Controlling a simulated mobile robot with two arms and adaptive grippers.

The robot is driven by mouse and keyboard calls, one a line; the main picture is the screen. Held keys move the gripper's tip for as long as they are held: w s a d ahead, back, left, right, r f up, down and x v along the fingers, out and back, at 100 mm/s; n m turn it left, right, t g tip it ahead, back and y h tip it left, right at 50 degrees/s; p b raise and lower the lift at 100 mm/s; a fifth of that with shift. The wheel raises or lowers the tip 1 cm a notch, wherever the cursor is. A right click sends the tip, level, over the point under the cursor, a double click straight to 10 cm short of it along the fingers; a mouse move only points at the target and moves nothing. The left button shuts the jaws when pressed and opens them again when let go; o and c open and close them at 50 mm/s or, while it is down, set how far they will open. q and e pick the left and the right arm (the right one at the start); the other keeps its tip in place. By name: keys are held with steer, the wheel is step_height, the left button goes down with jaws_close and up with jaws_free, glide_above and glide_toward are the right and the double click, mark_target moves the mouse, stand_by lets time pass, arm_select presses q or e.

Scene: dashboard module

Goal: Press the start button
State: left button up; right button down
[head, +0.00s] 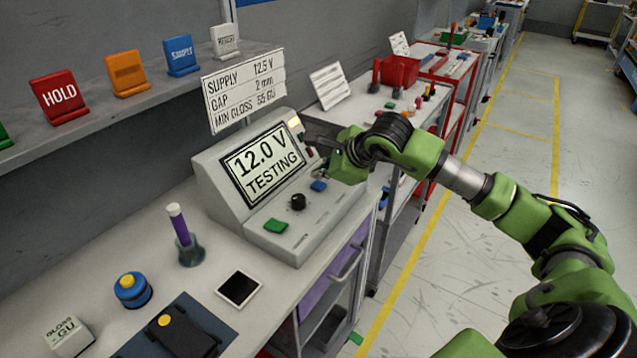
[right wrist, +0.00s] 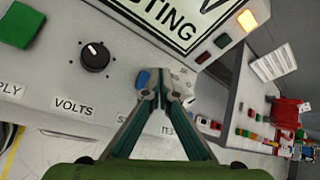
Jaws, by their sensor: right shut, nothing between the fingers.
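The grey test console (head: 225,195) stands on the bench. Its screen (head: 264,162) reads "12.0 V TESTING". On its sloped front are a green button (head: 275,226), a black knob (head: 298,202) and a blue button (head: 319,185). The right wrist view shows the green button (right wrist: 20,25), the knob (right wrist: 95,56) above "VOLTS", and the blue button (right wrist: 143,78) partly behind my fingers. The label by the blue button starts with "S"; my fingers hide the rest. My right gripper (right wrist: 165,72) is shut and empty, in front of the panel; contact cannot be told. My left gripper is out of view.
A sign (head: 243,88) above the console reads "SUPPLY 12.5 V". An amber lamp (head: 295,122) is lit beside the screen. Open floor is at right.

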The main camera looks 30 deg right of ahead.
mark_target(320, 186)
steer(key=shift+r+p, duration=1.35)
steer(key=shift+r, duration=1.15)
